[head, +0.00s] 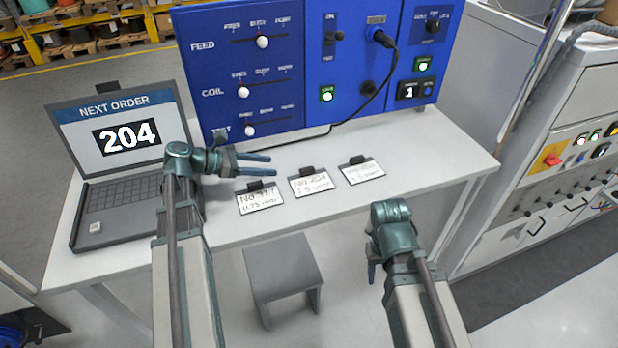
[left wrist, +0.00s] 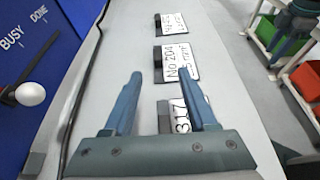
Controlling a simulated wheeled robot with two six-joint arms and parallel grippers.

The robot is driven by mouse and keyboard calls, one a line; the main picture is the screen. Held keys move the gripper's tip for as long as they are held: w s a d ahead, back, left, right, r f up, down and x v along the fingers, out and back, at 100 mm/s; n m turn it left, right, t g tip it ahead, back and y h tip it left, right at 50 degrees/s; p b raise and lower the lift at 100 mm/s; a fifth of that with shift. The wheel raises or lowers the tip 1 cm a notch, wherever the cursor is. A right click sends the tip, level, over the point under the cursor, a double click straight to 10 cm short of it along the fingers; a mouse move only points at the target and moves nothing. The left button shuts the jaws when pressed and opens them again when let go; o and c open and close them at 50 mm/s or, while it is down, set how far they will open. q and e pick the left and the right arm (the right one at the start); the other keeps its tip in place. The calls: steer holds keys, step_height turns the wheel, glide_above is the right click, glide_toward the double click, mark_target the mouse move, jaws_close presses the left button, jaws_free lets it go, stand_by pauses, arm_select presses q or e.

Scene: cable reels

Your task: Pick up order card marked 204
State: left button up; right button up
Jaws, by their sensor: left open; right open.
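Three white order cards with dark clips lie in a row on the white table (head: 420,170). The middle one, the order card marked 204 (head: 313,183), also shows in the left wrist view (left wrist: 181,65), flat and clear of the fingers. The left card (head: 259,200) reads 317 in the left wrist view (left wrist: 178,118) and lies between and below my left fingers. The right card (head: 362,172) is too small to read. My left gripper (head: 272,165) is open and empty above the table, left of card 204. My right gripper (head: 372,268) hangs in front of the table edge, its fingers mostly hidden.
A laptop (head: 120,150) showing "NEXT ORDER 204" stands at the table's left. A blue control panel (head: 320,70) with knobs and a black cable stands behind the cards. A grey stool (head: 284,270) is in front. The table right of the cards is clear.

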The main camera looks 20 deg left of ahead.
mark_target(305, 169)
arm_select(q)
steer(key=b+x, duration=0.2)
steer(key=x, duration=0.4)
steer(key=shift+w+f, duration=0.15)
steer(key=shift+f, duration=0.15)
steer(key=shift+w+d+f, duration=0.1)
steer(key=shift+w+d, duration=0.3)
steer(key=shift+d, duration=0.2)
steer(key=shift+w+d+f+b, duration=0.2)
steer(key=shift+w+f+b, duration=0.1)
steer(key=shift+b, duration=0.25)
steer(key=b+x, duration=0.1)
steer(key=x, duration=0.2)
steer(key=shift+w+d+f+b, duration=0.1)
steer(key=shift+w+f+b, duration=0.05)
steer(key=shift+f+b, duration=0.2)
steer(key=shift+w+d, duration=0.25)
steer(key=shift+d, duration=0.1)
steer(key=shift+c, duration=0.3)
jaws_close()
